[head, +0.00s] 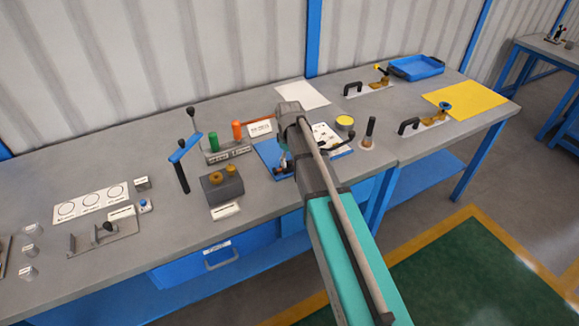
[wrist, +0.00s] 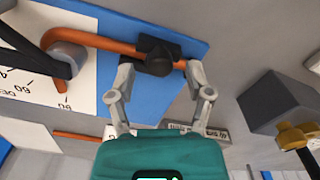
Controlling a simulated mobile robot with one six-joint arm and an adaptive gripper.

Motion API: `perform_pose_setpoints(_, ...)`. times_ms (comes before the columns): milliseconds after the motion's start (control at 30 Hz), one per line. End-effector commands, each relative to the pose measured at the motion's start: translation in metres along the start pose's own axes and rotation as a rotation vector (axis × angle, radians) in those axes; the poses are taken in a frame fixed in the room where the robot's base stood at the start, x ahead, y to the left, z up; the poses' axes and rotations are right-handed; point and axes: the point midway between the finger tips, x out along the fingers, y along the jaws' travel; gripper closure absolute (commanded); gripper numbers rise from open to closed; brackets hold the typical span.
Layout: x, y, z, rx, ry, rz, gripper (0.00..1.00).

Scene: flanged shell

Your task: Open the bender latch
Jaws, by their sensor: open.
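The bender is a blue plate (wrist: 190,47) with a white degree scale (wrist: 28,80) and an orange tube (wrist: 105,42) running past a grey round former (wrist: 68,58). A black block with a round dark knob (wrist: 158,62), which looks like the latch, sits on the tube. My gripper (wrist: 160,72) is open, with one finger on each side of the knob; I cannot tell whether either touches it. In the head view my arm covers much of the bender, leaving part of its blue plate (head: 268,156) visible. My gripper is mostly hidden there.
In the head view, a grey block (head: 222,187) with brass-coloured pieces stands left of the bender. A rack with a green cylinder (head: 213,141) and an orange cylinder stands behind it. A dark upright handle (head: 370,128) is to the right. Bench space in front of the bender is clear.

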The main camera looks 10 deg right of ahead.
Motion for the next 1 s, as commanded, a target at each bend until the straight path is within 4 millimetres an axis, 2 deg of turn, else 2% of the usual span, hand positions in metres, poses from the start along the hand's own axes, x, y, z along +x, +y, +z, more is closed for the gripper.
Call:
perform_pose_setpoints(33,0.0065,0.0000,0.0000,0.000,0.000,0.000,0.34)
perform_pose_setpoints(200,0.0128,0.0000,0.0000,0.000,0.000,0.000,0.34)
perform_pose_setpoints(667,0.0144,0.0000,0.0000,0.000,0.000,0.000,0.34)
perform_pose_setpoints(1000,0.0145,0.0000,0.0000,0.000,0.000,0.000,0.95)
